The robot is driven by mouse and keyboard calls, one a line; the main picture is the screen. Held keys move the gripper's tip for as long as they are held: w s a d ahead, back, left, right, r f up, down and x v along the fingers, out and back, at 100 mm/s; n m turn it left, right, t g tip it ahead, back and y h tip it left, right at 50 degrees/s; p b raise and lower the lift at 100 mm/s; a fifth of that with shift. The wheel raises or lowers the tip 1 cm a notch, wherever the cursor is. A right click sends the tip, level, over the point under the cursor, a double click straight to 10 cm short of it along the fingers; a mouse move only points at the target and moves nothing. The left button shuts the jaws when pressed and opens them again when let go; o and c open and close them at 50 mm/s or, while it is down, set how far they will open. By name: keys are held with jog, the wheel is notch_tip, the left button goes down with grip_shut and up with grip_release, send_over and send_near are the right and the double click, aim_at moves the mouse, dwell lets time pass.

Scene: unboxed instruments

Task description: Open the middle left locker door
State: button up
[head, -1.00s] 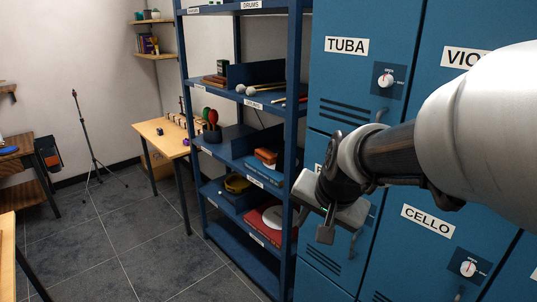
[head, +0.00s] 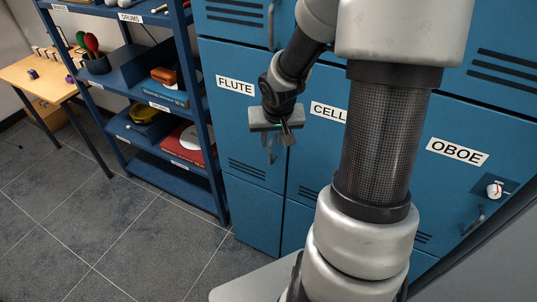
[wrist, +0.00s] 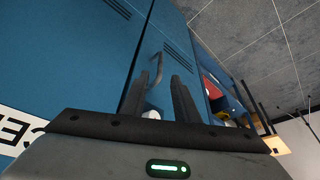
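The middle left locker door (head: 236,130), labelled FLUTE, is blue and looks closed. Its handle (wrist: 155,72) is a thin grey bar in the wrist view. My gripper (head: 279,138) is in front of the door's right edge, near the CELLO door (head: 325,150). In the wrist view my gripper's two dark fingers (wrist: 158,98) stand apart, with the handle showing between and beyond them. I cannot tell whether either finger touches it. A small white part, possibly the door's knob, shows between the fingers, mostly hidden. My gripper covers much of the lock area in the head view.
The OBOE door (head: 450,180) is at the right. A blue shelf rack (head: 205,150) with instruments stands close to the left of the lockers. A wooden table (head: 35,75) is further left. The tiled floor (head: 90,235) in front of the rack is clear.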

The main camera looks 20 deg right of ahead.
aim_at(271, 151)
jog(key=b+x, duration=0.3)
jog(key=x, duration=0.7)
jog(key=shift+w+d+f, duration=0.1)
grip_shut()
